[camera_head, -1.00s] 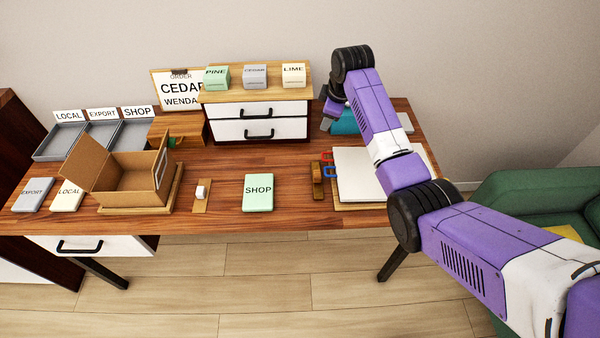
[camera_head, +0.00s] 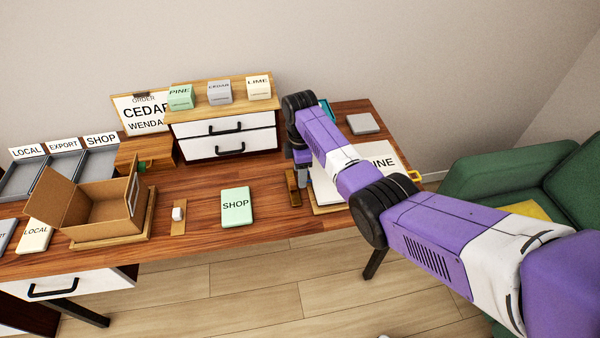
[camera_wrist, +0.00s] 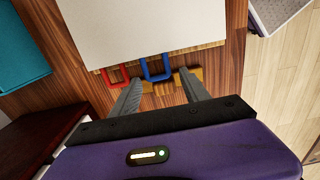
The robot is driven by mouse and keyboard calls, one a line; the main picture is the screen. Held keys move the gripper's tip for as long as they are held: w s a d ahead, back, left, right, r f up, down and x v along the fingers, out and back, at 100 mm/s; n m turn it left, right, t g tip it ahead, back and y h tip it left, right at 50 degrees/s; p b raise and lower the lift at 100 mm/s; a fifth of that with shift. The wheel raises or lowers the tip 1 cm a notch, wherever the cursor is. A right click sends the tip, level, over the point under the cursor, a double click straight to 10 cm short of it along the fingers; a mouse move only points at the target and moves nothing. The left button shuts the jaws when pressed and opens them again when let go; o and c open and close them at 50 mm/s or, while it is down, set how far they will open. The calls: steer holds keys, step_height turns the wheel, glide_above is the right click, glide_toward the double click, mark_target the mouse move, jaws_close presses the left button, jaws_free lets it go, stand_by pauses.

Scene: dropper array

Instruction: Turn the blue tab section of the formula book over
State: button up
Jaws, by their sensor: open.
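The formula book lies open on the desk; a white page (camera_head: 325,189) shows left of my arm and a page lettered "INE" (camera_head: 388,158) right of it. In the wrist view, a blank page (camera_wrist: 140,25) fills the top. The blue tab (camera_wrist: 157,68) and red tab (camera_wrist: 117,76) stick out from its near edge. My gripper (camera_wrist: 160,76) is open and empty, its fingers pointing toward that edge. The blue tab appears between the fingertips; contact cannot be told. In the head view my gripper (camera_head: 303,178) is at the book's left edge, hiding the tabs.
A wooden piece (camera_head: 293,187) stands close beside my gripper. A teal object (camera_wrist: 22,48) and a grey box (camera_head: 362,124) lie behind. The green SHOP block (camera_head: 236,206) is to the left, with bare desk between.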

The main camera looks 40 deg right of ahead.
steer(key=shift+f, duration=0.3)
jaws_close()
steer(key=shift+a, duration=0.1)
